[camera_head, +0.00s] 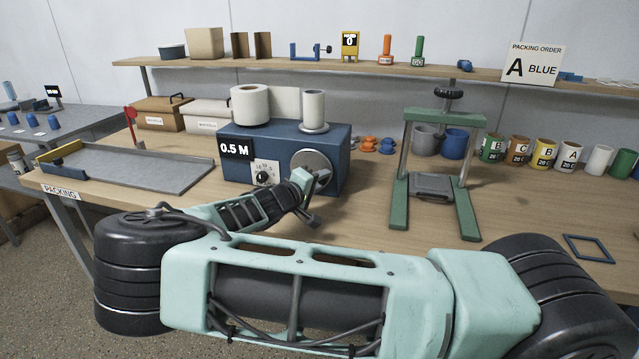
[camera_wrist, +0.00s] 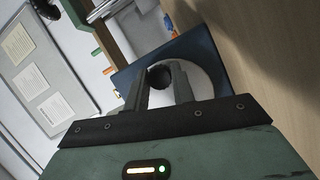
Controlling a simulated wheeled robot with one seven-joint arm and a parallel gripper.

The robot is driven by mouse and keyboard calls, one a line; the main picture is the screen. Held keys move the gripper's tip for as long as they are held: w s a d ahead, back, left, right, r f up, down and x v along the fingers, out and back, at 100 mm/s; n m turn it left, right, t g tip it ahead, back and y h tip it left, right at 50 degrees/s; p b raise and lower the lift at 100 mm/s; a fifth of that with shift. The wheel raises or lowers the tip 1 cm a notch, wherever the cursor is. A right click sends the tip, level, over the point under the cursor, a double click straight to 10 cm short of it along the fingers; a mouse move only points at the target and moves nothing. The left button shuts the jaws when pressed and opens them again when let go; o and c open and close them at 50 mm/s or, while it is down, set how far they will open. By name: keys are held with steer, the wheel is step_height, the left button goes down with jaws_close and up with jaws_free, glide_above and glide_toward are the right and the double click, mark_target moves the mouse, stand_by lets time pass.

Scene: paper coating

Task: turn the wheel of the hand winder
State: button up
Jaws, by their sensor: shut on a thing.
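The hand winder is a blue box (camera_head: 235,174) on the bench, marked "0.5 M", with a small dial on its front. Its grey wheel (camera_head: 309,158) is on the front face at the right, partly hidden by my arm. In the wrist view the pale round wheel (camera_wrist: 205,84) fills the middle, with a dark knob (camera_wrist: 159,77) between my fingers. My gripper (camera_wrist: 160,84) is shut on the knob; in the head view it reaches the wheel (camera_head: 322,178), its fingertips partly hidden.
A wide roll (camera_head: 250,105) and a narrow roll (camera_head: 314,110) stand on the winder. A green press (camera_head: 397,190) is to the right, beyond some bare bench. A grey tray (camera_head: 130,176) is to the left. Several cans line the back right. A shelf (camera_head: 350,68) runs above.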

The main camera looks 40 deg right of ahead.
steer(key=shift+w+a+f+m+t+y+b, duration=0.15)
steer(key=shift+f+m+y+b, duration=0.35)
steer(key=shift+m+b, duration=0.35)
steer(key=shift+d+f+m+t+y+b, duration=0.15)
steer(key=shift+f+m+y+b, duration=0.3)
steer(key=shift+m+b, duration=0.4)
steer(key=shift+a, duration=0.15)
steer(key=o, duration=1)
steer(key=shift+r, duration=0.1)
steer(key=b+v, duration=0.1)
steer(key=v, duration=1.6)
steer(key=shift+r, duration=0.15)
steer(key=shift+a, duration=0.15)
